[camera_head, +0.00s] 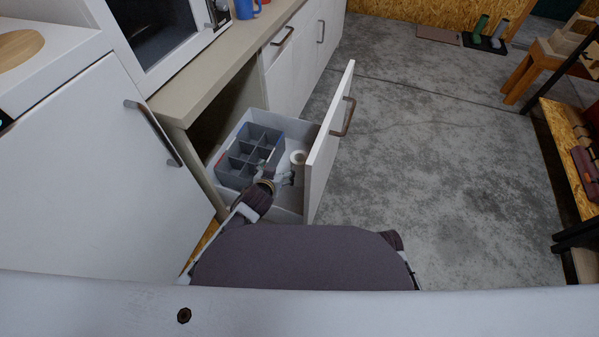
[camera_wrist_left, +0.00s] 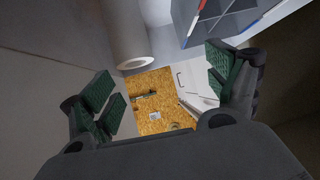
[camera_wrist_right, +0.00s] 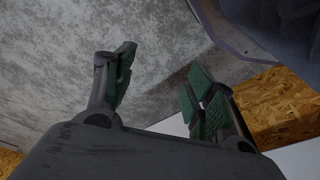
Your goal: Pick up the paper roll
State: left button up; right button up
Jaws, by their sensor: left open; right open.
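My left gripper (camera_head: 281,174) is over the drawer, just on the near side of the roll. Its fingers (camera_wrist_left: 160,76) are spread with nothing between them, and the roll lies beyond the fingertips. My right gripper (camera_wrist_right: 160,66) is open and empty above the floor; the head view does not show its fingers.
The drawer front (camera_head: 328,142) with its handle stands pulled out right of the roll. The grey organizer (camera_head: 236,170) fills the drawer's left part. The counter (camera_head: 213,62) overhangs on the left. Open concrete floor (camera_head: 430,150) lies to the right.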

pick_arm(q)
jog(key=w+d+r+m+t+h+b, duration=0.1)
jog(key=w+d+r+h, duration=0.1)
jog(key=w+d, duration=0.2)
jog(key=shift+d+r+t, duration=0.35)
jog(key=shift+d+t, duration=0.05)
jog(key=shift+d, duration=0.35)
pick_arm(e)
jog(key=shift+s+a+f, duration=0.2)
jog(key=shift+s+f, duration=0.1)
jog(key=shift+f, duration=0.3)
jog(key=shift+s+a+f, duration=0.2)
jog(key=shift+s+f, duration=0.05)
jog(key=shift+f, duration=0.3)
pick_arm(q)
jog(key=shift+f, duration=0.15)
pick_arm(e)
jog(key=shift+w+r, duration=0.1)
